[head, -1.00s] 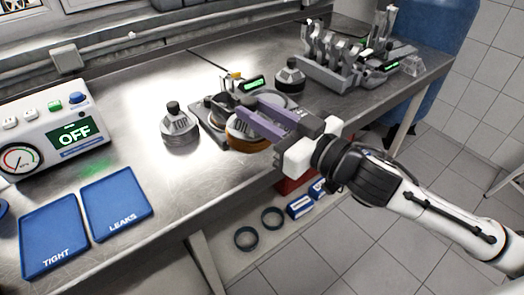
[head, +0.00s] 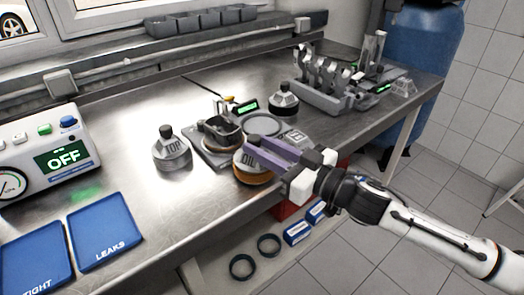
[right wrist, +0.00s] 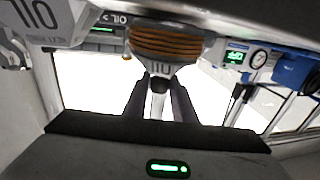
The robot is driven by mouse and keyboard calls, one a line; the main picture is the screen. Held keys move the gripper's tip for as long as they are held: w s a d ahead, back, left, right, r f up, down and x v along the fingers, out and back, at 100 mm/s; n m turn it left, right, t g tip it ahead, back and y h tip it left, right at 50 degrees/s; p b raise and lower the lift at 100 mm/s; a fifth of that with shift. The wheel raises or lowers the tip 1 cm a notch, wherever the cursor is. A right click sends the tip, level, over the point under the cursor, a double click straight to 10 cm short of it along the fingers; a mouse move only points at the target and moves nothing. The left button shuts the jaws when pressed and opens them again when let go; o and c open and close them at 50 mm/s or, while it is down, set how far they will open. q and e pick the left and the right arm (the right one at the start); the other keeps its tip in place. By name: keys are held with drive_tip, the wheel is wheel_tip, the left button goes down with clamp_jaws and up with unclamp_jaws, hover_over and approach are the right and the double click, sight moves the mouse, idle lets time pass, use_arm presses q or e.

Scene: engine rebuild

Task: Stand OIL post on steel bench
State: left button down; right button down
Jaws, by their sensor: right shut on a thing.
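The OIL post (head: 252,169) is a grey, tapered piece with a copper-coloured band around its base. It is upright over the front part of the steel bench (head: 130,170); I cannot tell whether its base touches the metal. My right gripper (head: 265,152) has purple fingers and is shut on the post's upper part. In the right wrist view the OIL post (right wrist: 166,45) is between the dark fingers, its copper rings showing. The TOP post (head: 172,152) stands on the bench to the left. My left gripper is not in view.
A black-topped post (head: 284,102) and a grey rack (head: 325,92) stand further back. Blue mats (head: 104,232) and the OFF gauge box (head: 40,150) are left. Bench between mats and TOP is clear.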

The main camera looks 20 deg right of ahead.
drive_tip(key=shift+f, duration=0.1)
drive_tip(key=shift+f, duration=0.1)
drive_tip(key=c, duration=1.9)
unclamp_jaws()
drive_tip(key=shift+f, duration=0.2)
drive_tip(key=o, duration=0.4)
drive_tip(key=shift+o, duration=0.2)
drive_tip(key=shift+r, duration=0.15)
drive_tip(key=shift+s+d, duration=0.1)
